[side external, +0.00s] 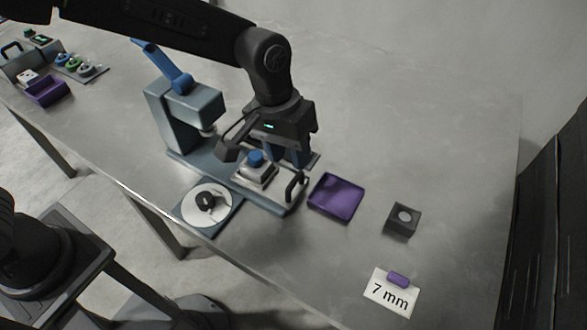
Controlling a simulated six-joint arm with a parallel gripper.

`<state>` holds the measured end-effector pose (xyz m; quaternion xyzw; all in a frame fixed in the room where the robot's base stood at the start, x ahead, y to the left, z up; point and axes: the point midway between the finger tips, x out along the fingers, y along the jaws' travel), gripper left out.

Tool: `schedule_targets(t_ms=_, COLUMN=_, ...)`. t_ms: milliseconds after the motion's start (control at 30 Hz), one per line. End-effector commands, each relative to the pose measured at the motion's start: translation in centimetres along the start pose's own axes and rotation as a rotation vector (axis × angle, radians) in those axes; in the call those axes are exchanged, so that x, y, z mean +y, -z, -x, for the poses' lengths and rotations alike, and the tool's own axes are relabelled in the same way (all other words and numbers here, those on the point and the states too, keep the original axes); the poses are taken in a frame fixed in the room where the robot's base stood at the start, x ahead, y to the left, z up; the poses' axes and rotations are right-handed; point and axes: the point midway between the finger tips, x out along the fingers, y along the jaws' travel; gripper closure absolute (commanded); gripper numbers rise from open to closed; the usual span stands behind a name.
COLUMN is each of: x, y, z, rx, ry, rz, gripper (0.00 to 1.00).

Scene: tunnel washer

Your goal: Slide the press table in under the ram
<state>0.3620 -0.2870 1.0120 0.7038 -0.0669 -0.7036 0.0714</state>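The press (186,112) is a blue-grey frame with a blue lever (165,66) raised at its top. Its ram (208,130) points down from the head. The press table (270,196) is a metal plate on the base rails, out to the right of the ram, with a black handle (295,186) at its right end. A pale block with a blue knob (256,158) sits on the table. My gripper (287,158) is over the right part of the base, behind the handle.
A white disc with a black part (206,204) lies in front of the press. A purple tray (336,197), a dark square block (402,219) and a "7 mm" card (391,294) with a purple piece lie to the right. Bins and coloured parts (78,66) stand far left.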

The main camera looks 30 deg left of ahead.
Motion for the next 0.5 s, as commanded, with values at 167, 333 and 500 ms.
schedule_targets(t_ms=167, x=0.0, y=0.0, z=-3.1, rx=-0.002, ry=0.002, rz=0.000, gripper=0.62)
schedule_targets(t_ms=333, x=0.0, y=0.0, z=-4.5, rx=0.000, ry=0.001, rz=0.001, gripper=0.62)
schedule_targets(t_ms=500, x=0.0, y=0.0, z=-4.9, rx=0.002, ry=0.000, rz=0.001, gripper=0.62)
